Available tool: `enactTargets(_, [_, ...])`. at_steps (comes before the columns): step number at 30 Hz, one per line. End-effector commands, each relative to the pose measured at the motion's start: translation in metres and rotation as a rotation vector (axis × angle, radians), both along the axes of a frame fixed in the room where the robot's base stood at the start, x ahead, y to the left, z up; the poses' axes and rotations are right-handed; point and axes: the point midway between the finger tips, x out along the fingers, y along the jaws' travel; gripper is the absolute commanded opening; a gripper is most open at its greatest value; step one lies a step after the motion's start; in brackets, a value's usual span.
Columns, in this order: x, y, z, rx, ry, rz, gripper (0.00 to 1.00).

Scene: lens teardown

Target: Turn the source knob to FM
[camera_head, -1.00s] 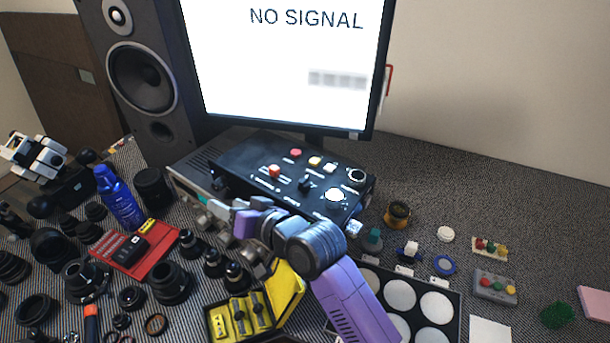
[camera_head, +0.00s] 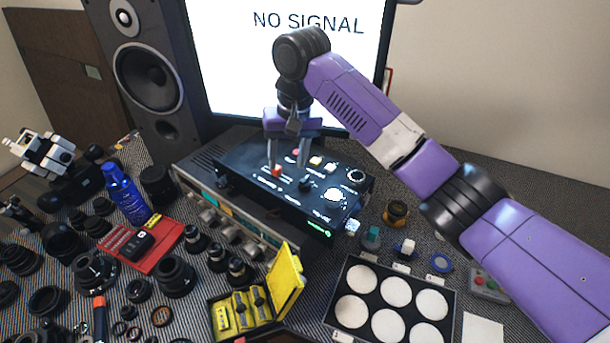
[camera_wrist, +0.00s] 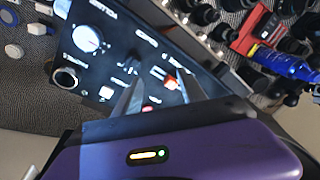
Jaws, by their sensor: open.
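A black control panel (camera_head: 250,158) with buttons, a red-topped control (camera_head: 276,172), a small black knob (camera_head: 306,185) and a large white dial (camera_head: 333,194) lies on a silver receiver (camera_head: 187,180). The receiver's front has a row of silver knobs (camera_head: 230,234). I cannot read which control is the source knob or where FM is. My gripper (camera_head: 288,172) points down over the panel, open and empty, its fingertips near the red-topped control and the black knob. In the wrist view my gripper (camera_wrist: 157,80) has the red-topped control (camera_wrist: 170,83) between its fingers; contact is unclear.
A monitor (camera_head: 290,75) and a speaker (camera_head: 145,75) stand behind. A yellow case (camera_head: 288,285) is open in front of the receiver. A tray of white discs (camera_head: 345,334) lies to its right. Lenses and a blue bottle (camera_head: 124,195) crowd the left.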

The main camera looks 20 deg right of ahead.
Motion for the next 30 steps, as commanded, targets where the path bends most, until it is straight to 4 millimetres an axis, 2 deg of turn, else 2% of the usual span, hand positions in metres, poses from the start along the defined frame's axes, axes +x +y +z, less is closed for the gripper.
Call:
enactTargets(1, [-0.005,-0.013,0.009,-0.033,0.042,-0.023,0.49])
enactTargets(3, [-0.012,-0.024,0.015,-0.065,0.091,-0.044,0.49])
enactTargets(8, [-0.020,-0.034,0.018,-0.093,0.138,-0.068,0.49])
enactTargets(21, [-0.021,-0.034,-0.041,-0.093,0.139,-0.067,0.49])
enactTargets(25, [-0.020,-0.034,-0.052,-0.093,0.138,-0.067,0.49])
enactTargets(30, [-0.020,-0.034,-0.057,-0.093,0.136,-0.067,0.49])
